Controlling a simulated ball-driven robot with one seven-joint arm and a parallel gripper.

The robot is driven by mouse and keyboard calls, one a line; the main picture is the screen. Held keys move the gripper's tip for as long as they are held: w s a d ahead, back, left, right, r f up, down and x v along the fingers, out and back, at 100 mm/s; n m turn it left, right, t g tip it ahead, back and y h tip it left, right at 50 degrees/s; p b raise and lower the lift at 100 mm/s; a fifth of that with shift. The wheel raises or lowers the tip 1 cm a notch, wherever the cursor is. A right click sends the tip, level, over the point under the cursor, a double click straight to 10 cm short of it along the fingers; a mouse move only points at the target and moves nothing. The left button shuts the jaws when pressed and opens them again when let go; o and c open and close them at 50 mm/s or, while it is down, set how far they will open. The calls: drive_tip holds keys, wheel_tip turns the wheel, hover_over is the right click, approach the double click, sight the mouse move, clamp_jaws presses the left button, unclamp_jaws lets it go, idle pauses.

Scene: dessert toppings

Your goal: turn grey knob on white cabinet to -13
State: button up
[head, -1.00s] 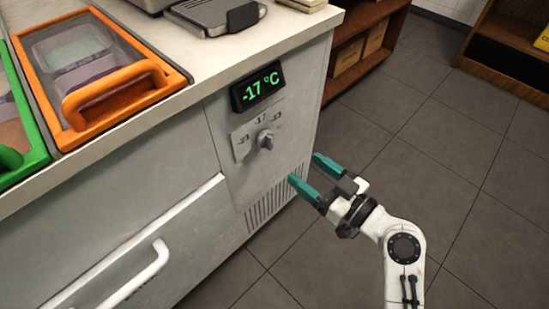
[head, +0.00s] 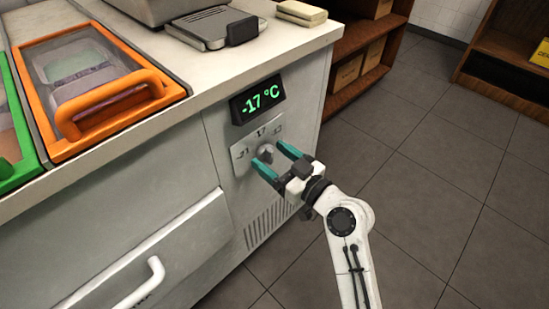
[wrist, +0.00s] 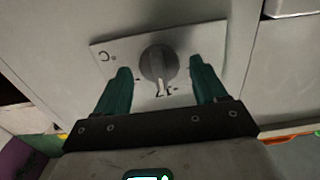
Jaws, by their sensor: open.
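The grey knob (head: 266,153) sits on a light dial plate (head: 243,158) on the front of the white cabinet (head: 170,185). The plate carries the marks -21, -17 and -13. The display (head: 258,98) above it reads -17 °C. My gripper (head: 272,158) is open, with its teal fingers on either side of the knob in the head view. In the wrist view the knob (wrist: 159,63) lies between and beyond the open fingertips (wrist: 162,66), and its pointer is toward the -17 mark. I cannot tell whether a finger touches it.
An orange-framed lid (head: 118,92) and a green-framed lid (head: 22,165) lie in the counter top at the left. A white drawer handle (head: 143,283) sticks out below. A wooden shelf (head: 350,70) stands behind the cabinet. The floor at the right is clear.

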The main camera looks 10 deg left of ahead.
drive_tip(key=shift+c, duration=0.4)
drive_tip(key=c, duration=0.9)
drive_tip(key=shift+c, duration=0.2)
drive_tip(key=shift+m, duration=0.4)
drive_tip(key=m+p, duration=0.2)
drive_tip(key=m, duration=0.3)
drive_tip(key=shift+w+d+m+p, duration=0.1)
drive_tip(key=shift+m+p, duration=0.2)
drive_tip(key=shift+m, duration=0.1)
drive_tip(key=m+p, duration=0.2)
drive_tip(key=m, duration=0.3)
drive_tip(key=shift+w+f, duration=0.1)
drive_tip(key=shift+m, duration=0.3)
drive_tip(key=o, duration=1)
